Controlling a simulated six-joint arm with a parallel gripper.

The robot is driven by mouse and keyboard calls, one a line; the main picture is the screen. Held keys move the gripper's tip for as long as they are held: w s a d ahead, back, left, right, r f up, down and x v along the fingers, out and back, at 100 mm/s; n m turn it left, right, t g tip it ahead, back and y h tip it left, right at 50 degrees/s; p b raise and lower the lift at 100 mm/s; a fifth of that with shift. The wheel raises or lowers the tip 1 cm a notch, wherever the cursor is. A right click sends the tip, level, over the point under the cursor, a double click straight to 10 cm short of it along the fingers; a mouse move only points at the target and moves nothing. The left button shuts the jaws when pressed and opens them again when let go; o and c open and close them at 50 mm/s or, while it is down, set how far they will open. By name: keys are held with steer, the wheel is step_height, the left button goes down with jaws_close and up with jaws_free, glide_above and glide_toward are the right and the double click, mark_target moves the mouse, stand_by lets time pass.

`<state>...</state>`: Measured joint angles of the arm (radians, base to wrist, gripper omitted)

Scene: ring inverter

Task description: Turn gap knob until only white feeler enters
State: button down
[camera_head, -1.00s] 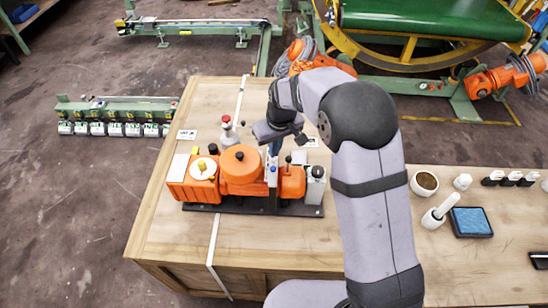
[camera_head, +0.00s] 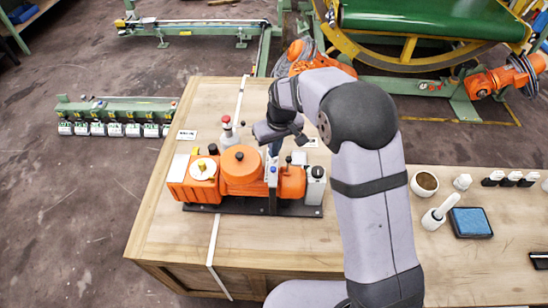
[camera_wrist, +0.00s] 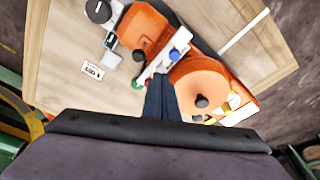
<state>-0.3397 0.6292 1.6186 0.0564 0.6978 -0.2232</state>
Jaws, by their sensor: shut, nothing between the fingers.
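The orange machine (camera_head: 242,178) stands on a black base on the wooden bench. It has a large round orange housing with a dark knob (camera_head: 239,155), which also shows in the wrist view (camera_wrist: 202,101). A yellow knob (camera_head: 202,166) sits on a white disc at its left. A white upright plate with a blue knob (camera_head: 272,170) stands right of the housing; the blue knob also shows in the wrist view (camera_wrist: 175,54). My gripper (camera_head: 274,150) is shut and empty, pointing down close behind this plate. Contact cannot be told. I cannot identify the gap knob or feelers for certain.
A red-topped post (camera_head: 227,126) stands behind the machine. On the right bench are a bowl (camera_head: 424,184), a white mortar-like cup (camera_head: 433,219), a blue pad (camera_head: 470,222) and several small bottles. The bench in front of the machine is clear.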

mark_target(274, 160)
steer(key=shift+f+b, duration=0.85)
steer(key=shift+f, duration=0.75)
stand_by(2.2)
steer(key=shift+s+f, duration=0.1)
steer(key=shift+f, duration=0.05)
stand_by(1.0)
steer(key=shift+r+p, duration=2.7)
steer(key=shift+r, duration=0.9)
